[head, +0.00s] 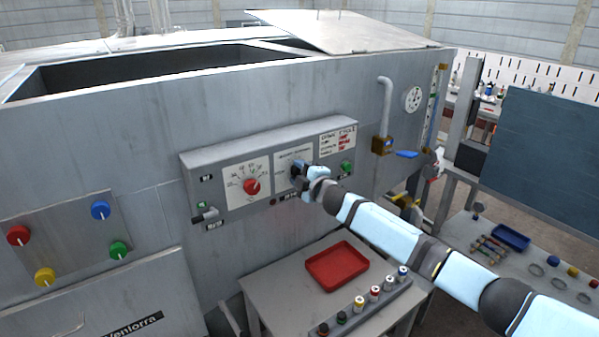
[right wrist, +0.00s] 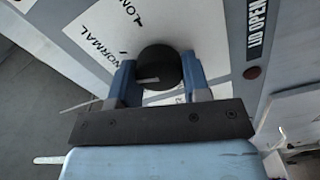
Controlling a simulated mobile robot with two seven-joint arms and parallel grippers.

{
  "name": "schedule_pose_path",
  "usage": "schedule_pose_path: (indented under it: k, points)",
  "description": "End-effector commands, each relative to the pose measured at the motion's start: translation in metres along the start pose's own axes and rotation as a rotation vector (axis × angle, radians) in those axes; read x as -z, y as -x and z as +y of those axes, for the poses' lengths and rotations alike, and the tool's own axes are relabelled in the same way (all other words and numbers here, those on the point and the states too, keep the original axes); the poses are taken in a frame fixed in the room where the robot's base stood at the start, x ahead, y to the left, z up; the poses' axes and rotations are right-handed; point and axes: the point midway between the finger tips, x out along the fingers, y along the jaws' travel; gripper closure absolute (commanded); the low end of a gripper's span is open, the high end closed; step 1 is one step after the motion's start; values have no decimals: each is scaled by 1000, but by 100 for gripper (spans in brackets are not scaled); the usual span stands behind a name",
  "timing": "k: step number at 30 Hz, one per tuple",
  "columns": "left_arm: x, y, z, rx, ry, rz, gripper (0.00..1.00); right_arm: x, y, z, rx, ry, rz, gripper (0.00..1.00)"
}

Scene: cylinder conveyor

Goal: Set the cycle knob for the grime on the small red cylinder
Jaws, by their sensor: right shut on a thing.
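My right gripper (head: 298,174) is at the control panel (head: 230,150) on the grey machine. In the right wrist view its two blue fingers (right wrist: 158,80) are shut on the black cycle knob (right wrist: 160,62), one finger on each side. The knob's white pointer line points left in that view. The labels NORMAL and LONG are printed on the white dial plate (right wrist: 125,28) around it; other labels are hidden or out of view. In the head view the gripper covers most of the knob. I cannot clearly pick out the small red cylinder. My left gripper is not in view.
Below, a table holds a red tray (head: 337,263) and a rack of capped bottles (head: 368,305). A blue tray (head: 510,237) is at right.

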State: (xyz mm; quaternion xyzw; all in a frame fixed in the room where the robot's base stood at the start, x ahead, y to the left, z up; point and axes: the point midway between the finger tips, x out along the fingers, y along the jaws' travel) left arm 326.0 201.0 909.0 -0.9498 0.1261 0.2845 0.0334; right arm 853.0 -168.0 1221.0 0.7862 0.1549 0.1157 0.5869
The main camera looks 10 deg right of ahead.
Motion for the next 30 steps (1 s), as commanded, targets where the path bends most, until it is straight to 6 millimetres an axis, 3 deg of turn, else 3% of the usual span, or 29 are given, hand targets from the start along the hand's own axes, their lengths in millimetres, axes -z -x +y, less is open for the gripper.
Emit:
schedule_pose_path:
  k: [18,30]
  points:
    - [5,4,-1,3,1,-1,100,-1,0,-2,1,561,0,80]
    - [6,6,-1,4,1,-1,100,-2,0,-3,1,771,-1,80]
